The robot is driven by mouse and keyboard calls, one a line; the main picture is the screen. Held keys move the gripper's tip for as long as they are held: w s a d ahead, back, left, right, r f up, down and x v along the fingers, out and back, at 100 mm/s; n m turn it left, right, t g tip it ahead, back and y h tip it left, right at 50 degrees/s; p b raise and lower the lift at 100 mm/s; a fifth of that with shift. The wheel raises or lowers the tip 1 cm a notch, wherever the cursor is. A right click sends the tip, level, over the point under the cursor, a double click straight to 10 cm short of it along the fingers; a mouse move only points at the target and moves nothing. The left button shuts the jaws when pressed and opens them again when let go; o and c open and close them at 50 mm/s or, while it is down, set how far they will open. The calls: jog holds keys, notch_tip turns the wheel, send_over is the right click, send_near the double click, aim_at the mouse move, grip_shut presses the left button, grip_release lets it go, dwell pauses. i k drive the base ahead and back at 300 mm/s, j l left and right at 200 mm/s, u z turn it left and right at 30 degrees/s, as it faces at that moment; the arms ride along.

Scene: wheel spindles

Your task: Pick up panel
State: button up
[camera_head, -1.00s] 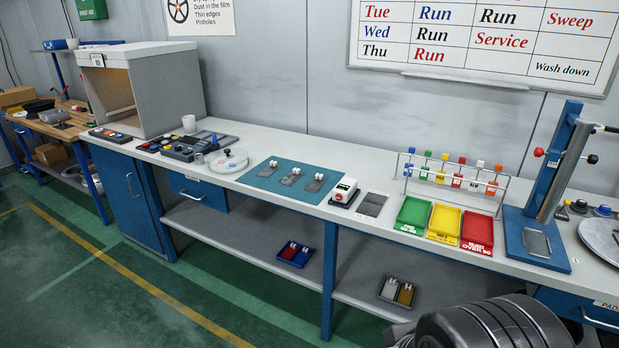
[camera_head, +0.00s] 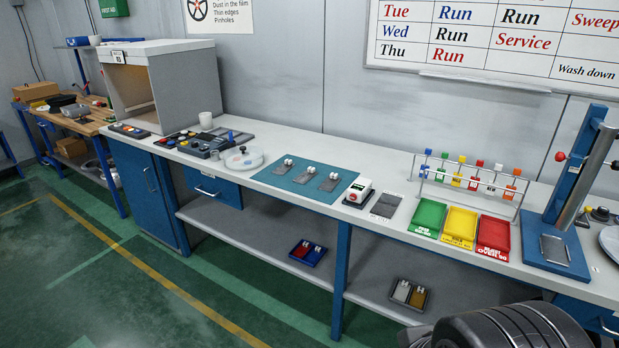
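Three small grey panels, each with a white piece at its far end, lie in a row on a teal mat (camera_head: 318,197) on the long bench. They are the left panel (camera_head: 281,168), the middle panel (camera_head: 304,177) and the right panel (camera_head: 328,185). On the shelf below, a blue tray holds a red panel (camera_head: 301,249) and a blue one (camera_head: 315,256). A dark tray beside it holds a grey panel (camera_head: 402,291) and a yellowish one (camera_head: 417,297). My gripper is not in view; only a dark rounded part, apparently mine, shows at bottom right.
Right of the mat stand a white device with a red button (camera_head: 358,191), a grey plate (camera_head: 386,205), and green (camera_head: 427,217), yellow (camera_head: 460,227) and red (camera_head: 494,238) trays. A rack of colored tags (camera_head: 470,180) and a blue press stand (camera_head: 556,240) are beyond. The floor in front is clear.

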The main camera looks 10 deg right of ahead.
aim_at(310, 173)
jog(key=i+j+z, duration=0.15)
jog(key=i, duration=0.55)
jog(key=i+j+z, duration=0.15)
jog(key=i+j, duration=0.25)
jog(key=i, duration=0.25)
jog(key=i+j+z, duration=0.2)
jog(key=i+j, duration=0.2)
jog(key=i, duration=0.25)
jog(key=i+j+z, duration=0.15)
jog(key=i+j, duration=0.35)
jog(key=i, duration=0.1)
